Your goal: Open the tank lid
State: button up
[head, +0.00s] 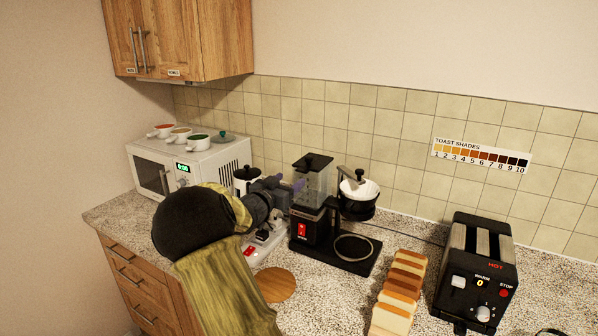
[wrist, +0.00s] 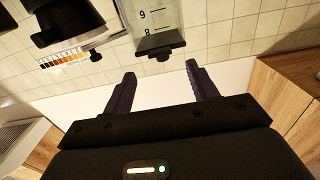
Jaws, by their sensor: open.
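The clear water tank (head: 313,188) of the black coffee maker stands against the tiled wall, with its black lid (head: 314,161) on top and looking closed. My gripper (head: 291,187) reaches in from the left, its dark purple fingers beside the tank. In the wrist view, where the scene is upside down, the tank (wrist: 157,18) shows the marks 9 and 8. Its lid (wrist: 160,47) with a small black tab lies just ahead of the space between my open gripper's fingertips (wrist: 160,72). Nothing is between the fingers, and no contact with the lid shows.
The coffee maker's filter basket (head: 357,203) with a white filter is right of the tank. A toaster (head: 476,270) and bread slices (head: 398,295) stand further right. A microwave (head: 188,168) with several cups on top is left. A white canister (head: 246,179) stands behind my arm.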

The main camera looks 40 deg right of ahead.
aim_at(301, 172)
jog(key=p+x, duration=0.1)
jog(key=x, duration=0.5)
jog(key=shift+w+d, duration=0.15)
jog(key=shift+d, duration=0.2)
grip_shut()
